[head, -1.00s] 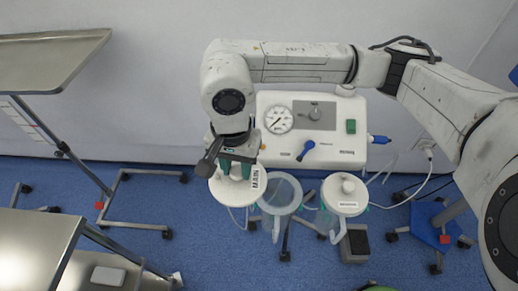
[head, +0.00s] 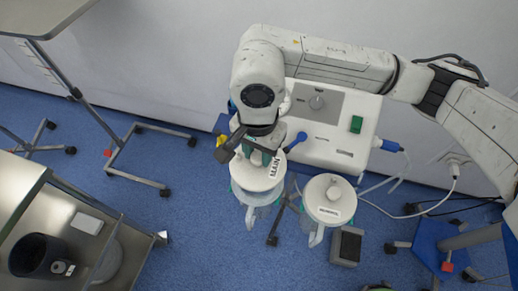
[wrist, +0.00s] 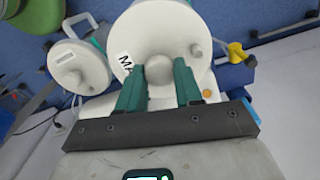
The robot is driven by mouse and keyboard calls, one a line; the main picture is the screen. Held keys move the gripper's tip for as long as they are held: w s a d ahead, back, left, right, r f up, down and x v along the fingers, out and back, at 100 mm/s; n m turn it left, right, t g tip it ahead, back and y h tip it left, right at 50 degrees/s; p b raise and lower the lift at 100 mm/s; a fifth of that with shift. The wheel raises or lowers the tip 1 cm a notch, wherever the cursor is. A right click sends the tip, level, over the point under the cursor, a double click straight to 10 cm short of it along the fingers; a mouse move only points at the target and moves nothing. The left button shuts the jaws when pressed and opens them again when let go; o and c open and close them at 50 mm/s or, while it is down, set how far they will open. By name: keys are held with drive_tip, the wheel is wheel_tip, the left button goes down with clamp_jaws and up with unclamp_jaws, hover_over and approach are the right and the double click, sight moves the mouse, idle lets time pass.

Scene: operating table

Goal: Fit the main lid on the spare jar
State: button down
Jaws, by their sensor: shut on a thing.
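My gripper (head: 262,150) is shut on the knob of the main lid (head: 258,176), a white disc with a "MAIN" label. In the wrist view the teal fingers of my gripper (wrist: 158,80) stand on either side of the round knob, and the main lid (wrist: 185,30) fills the top middle. The lid lies over the clear jar (head: 258,200) left of the other jar and hides its mouth. I cannot tell whether the lid is seated on it. The other jar (head: 316,236) wears its own white labelled lid (head: 329,200), also seen in the wrist view (wrist: 78,68).
The white suction unit (head: 335,125) is close behind the jars. A hose (head: 382,205) runs right of the lidded jar, and a dark pedal-like box (head: 347,246) is below it. A steel cart (head: 38,215) with a black pot (head: 38,255) is at lower left.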

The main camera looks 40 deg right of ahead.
sight(258, 170)
drive_tip(key=shift+f+b, duration=0.1)
drive_tip(key=shift+b, duration=0.25)
drive_tip(key=shift+f+b, duration=0.25)
drive_tip(key=shift+b, duration=0.1)
wheel_tip(258, 170, down, 5)
drive_tip(key=b, duration=0.5)
drive_tip(key=shift+a+b, duration=0.1)
drive_tip(key=shift+b, duration=0.2)
drive_tip(key=shift+b, duration=1.25)
idle(1.1)
drive_tip(key=shift+f+b, duration=1.2)
drive_tip(key=shift+b, duration=0.05)
drive_tip(key=c, duration=0.7)
unclamp_jaws()
drive_tip(key=shift+r, duration=0.15)
wheel_tip(258, 170, up, 10)
drive_tip(key=shift+r+p, duration=0.25)
drive_tip(key=shift+p, duration=0.7)
